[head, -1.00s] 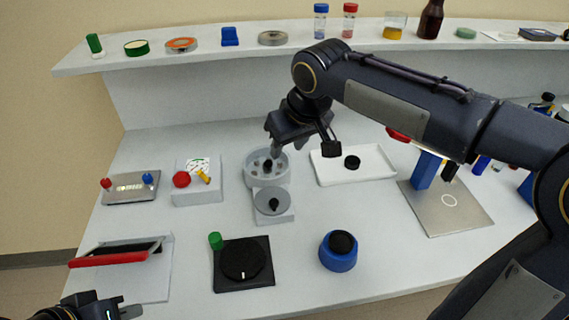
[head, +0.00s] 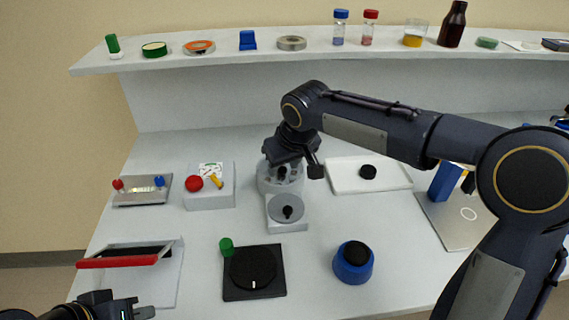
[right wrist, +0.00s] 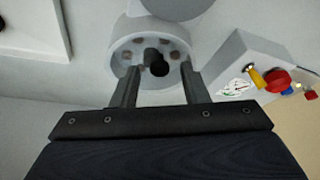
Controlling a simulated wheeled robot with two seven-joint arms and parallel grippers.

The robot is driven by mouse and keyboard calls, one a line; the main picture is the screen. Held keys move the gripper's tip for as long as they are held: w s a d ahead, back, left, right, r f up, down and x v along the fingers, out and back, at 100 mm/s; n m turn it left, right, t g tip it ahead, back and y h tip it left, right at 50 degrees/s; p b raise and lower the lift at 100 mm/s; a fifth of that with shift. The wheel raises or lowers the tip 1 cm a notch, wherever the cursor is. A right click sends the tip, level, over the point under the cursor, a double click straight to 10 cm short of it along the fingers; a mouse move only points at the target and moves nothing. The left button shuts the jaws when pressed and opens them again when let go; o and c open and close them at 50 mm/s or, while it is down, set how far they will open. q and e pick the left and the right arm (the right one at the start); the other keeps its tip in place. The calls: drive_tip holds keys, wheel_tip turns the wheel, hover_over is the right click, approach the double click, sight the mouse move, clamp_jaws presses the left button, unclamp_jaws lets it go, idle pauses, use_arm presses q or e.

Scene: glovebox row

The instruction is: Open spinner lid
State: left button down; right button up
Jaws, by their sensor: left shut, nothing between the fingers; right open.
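The spinner has a pale round bowl (head: 265,187) with several dark holes and a black knob at its centre; it also shows in the right wrist view (right wrist: 118,62). In front of it is a grey disc (head: 279,210) with a black knob on a pale block. I cannot tell whether this disc is the lid. My right gripper (head: 283,171) is open above the bowl. In the right wrist view its fingers (right wrist: 157,79) are either side of the bowl's centre knob, without visible grip. My left gripper (head: 146,311) is shut and empty at the bottom left, far from the spinner.
A white tray (head: 345,182) with a black cap lies right of the spinner. A box with a red button (head: 194,183) stands left. A black dial plate (head: 234,291) and blue round pot (head: 353,270) are in front. A shelf (head: 205,61) runs behind.

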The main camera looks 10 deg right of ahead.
clamp_jaws()
